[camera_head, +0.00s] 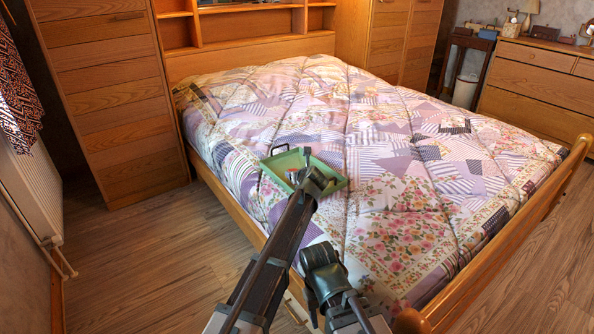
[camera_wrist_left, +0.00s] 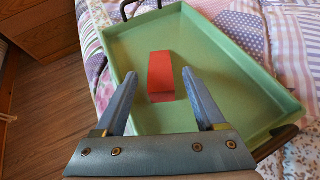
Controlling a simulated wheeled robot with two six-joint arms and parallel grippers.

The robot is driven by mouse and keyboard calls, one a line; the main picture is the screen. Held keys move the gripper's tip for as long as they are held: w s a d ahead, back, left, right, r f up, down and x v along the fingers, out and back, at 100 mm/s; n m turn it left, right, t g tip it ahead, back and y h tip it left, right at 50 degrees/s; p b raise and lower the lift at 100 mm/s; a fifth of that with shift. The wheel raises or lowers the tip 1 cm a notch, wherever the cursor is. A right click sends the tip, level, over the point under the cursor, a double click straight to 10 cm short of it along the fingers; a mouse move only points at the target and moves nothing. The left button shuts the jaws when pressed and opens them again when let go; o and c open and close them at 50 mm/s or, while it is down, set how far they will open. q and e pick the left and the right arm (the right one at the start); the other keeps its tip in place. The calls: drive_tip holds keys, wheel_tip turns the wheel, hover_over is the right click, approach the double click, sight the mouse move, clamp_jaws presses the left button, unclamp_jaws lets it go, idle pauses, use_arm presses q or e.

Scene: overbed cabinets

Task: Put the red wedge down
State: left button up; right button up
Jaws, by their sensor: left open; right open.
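The red wedge (camera_wrist_left: 165,78) lies in the green tray (camera_wrist_left: 226,75), as the left wrist view shows. My left gripper (camera_wrist_left: 159,74) is open, with one blue-grey finger on each side of the wedge and a gap to both. Whether the wedge rests flat on the tray floor is hard to tell. In the head view the green tray (camera_head: 334,161) is on the bed, and my left gripper (camera_head: 312,180) covers part of it. My right gripper (camera_head: 322,258) is open and empty, in front of the bed's near side, away from the tray.
The bed (camera_head: 390,225) has a patchwork quilt and a wooden rail (camera_head: 500,265) along its near right edge. A tall wooden cabinet (camera_head: 110,90) stands at the left and a dresser (camera_head: 540,78) at the far right. A dark handle (camera_head: 279,148) rises from the tray's back. Floor is clear at lower left.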

use_arm(q)
drive_tip(key=p+v, duration=0.3)
drive_tip(key=v, duration=0.4)
drive_tip(key=shift+s+a+r, duration=0.1)
drive_tip(key=shift+r, duration=0.05)
drive_tip(key=shift+s+r, duration=0.1)
drive_tip(key=shift+s, duration=0.25)
